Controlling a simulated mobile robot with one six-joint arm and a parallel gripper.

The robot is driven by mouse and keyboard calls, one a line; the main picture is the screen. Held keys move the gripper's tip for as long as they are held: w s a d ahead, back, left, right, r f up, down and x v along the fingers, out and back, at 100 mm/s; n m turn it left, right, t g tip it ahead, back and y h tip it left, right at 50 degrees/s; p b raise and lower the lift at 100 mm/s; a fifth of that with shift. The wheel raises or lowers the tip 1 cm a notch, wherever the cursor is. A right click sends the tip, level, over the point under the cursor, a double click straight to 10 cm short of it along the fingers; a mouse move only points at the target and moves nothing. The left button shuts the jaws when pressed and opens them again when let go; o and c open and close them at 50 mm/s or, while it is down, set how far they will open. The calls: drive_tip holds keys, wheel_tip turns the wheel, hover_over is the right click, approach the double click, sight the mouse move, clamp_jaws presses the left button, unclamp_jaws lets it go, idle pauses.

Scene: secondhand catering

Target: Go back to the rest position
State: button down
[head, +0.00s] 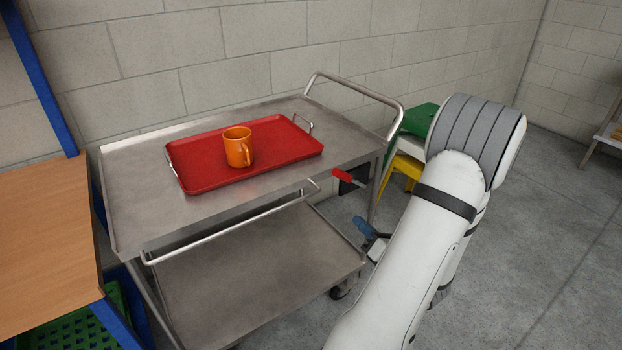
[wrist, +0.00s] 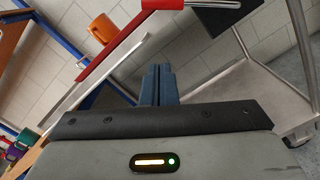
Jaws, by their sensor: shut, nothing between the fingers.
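My gripper (head: 368,228) is in front of the right end of a metal trolley, below the level of its top shelf. In the wrist view its blue fingers (wrist: 158,86) are together with nothing between them. It is apart from the tray and mug. An orange mug (head: 238,147) stands upright on a red tray (head: 200,178) on the trolley's top shelf (head: 130,205). The mug also shows in the wrist view (wrist: 102,28). My arm hides part of the floor and the things behind it.
A red grip (head: 342,175) on a rod sits by a dark panel at the trolley's right end, close to my gripper. Green (head: 418,117) and yellow (head: 402,168) items stand behind my arm. A wooden-topped table (head: 45,240) is at left. Floor at right is clear.

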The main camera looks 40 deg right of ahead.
drive_tip(key=w+a+r+n+g+y+p, duration=0.2)
drive_tip(key=w+a+r+n+y, duration=0.2)
drive_tip(key=a+n+y, duration=0.3)
drive_tip(key=w+a+r+n+g+y+p, duration=0.25)
drive_tip(key=w+a+n+y, duration=0.2)
drive_tip(key=a, duration=0.55)
drive_tip(key=s+a+r+n+g+y+p, duration=0.1)
drive_tip(key=a+r+n+g, duration=0.1)
drive_tip(key=a+n+g, duration=0.3)
drive_tip(key=s+a+r+n+g+y+p, duration=0.1)
drive_tip(key=s+a+r+n+g, duration=0.15)
drive_tip(key=a+n, duration=0.45)
drive_tip(key=s+a+r+n+g+h+p, duration=0.1)
drive_tip(key=r+n+h, duration=0.4)
drive_tip(key=n, duration=0.5)
drive_tip(key=s+a+r+n+g+h+p, duration=0.2)
drive_tip(key=s+a+r+n+h+p, duration=0.2)
drive_tip(key=n, duration=0.7)
wheel_tip(320, 180, up, 3)
drive_tip(key=shift+a+f+g+h+p, duration=0.15)
drive_tip(key=shift+a+g+h+p, duration=0.15)
drive_tip(key=shift+a+h+p, duration=0.5)
